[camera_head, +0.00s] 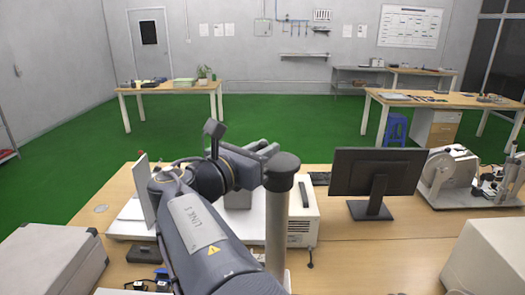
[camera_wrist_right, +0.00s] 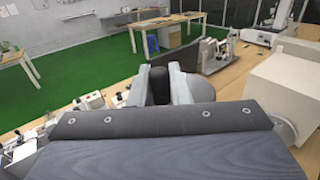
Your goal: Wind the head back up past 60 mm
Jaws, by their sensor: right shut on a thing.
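My right gripper (camera_head: 262,153) reaches in beside the dark round cap of an upright grey column (camera_head: 278,225), which stands over a white base on the bench. In the wrist view my right gripper (camera_wrist_right: 158,88) has its two grey fingers closed on a short black upright grip (camera_wrist_right: 158,80), which looks like a crank handle. A grey rounded part, probably the column's cap (camera_wrist_right: 202,88), sits just beyond the fingers. My arm and the column hide much of the stand in the head view. I cannot make out the head or any height reading. My left gripper is out of view.
A black monitor (camera_head: 378,172) stands right of the column, with a white instrument box (camera_head: 303,215) between them. A machine with a round grey disc (camera_head: 448,172) is farther right. Pale boxes (camera_head: 490,258) take up the front corners. Bare bench lies front centre-right.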

